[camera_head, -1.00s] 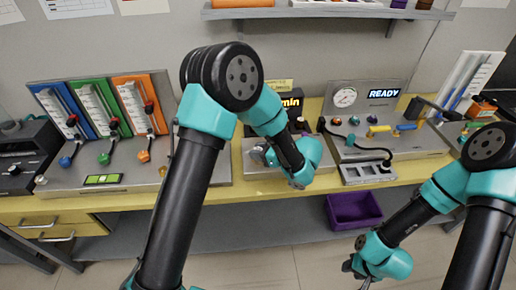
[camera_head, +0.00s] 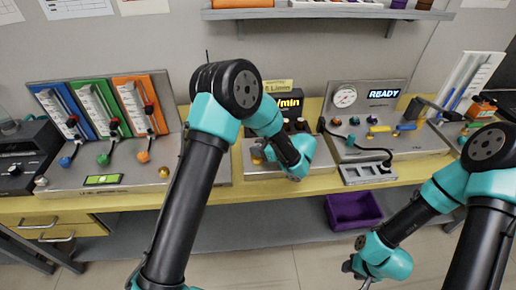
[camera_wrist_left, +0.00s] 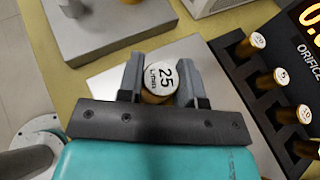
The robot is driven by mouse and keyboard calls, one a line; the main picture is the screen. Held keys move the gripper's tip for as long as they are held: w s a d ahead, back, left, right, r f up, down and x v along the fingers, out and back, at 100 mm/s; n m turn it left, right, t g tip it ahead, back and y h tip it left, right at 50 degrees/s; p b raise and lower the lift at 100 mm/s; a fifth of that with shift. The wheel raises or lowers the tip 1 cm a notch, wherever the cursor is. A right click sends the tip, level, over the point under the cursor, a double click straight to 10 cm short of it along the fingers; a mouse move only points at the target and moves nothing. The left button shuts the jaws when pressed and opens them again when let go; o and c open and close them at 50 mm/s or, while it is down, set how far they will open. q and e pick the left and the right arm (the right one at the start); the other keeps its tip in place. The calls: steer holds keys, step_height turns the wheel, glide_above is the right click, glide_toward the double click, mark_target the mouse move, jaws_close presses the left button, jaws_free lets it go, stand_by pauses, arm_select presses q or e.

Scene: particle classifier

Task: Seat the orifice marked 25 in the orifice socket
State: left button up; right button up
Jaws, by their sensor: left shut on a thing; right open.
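My left gripper (camera_head: 265,153) is over the front of the grey orifice station (camera_head: 252,170). It also shows in the left wrist view (camera_wrist_left: 158,82), shut on the orifice marked 25 (camera_wrist_left: 161,78). That orifice has a white top and a brass side and sits between the two grey fingers, its label facing the camera. Below it is a bare metal plate (camera_wrist_left: 108,82). The orifice socket cannot be made out; the orifice and gripper cover that area. My right gripper (camera_head: 352,268) is open and empty, low in front of the bench at the right.
A black rack (camera_wrist_left: 262,95) with several brass orifices stands beside the left gripper, under a lit display (camera_wrist_left: 305,25). The tricolour flowmeter panel (camera_head: 112,195) is at left and the READY unit (camera_head: 405,145) at right. A purple bin (camera_head: 352,212) sits below.

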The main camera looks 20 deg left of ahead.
arm_select(q)
steer(key=shift+f, duration=0.2)
steer(key=shift+f, duration=0.15)
steer(key=o, duration=1)
steer(key=v, duration=1.2)
steer(key=shift+r, duration=0.25)
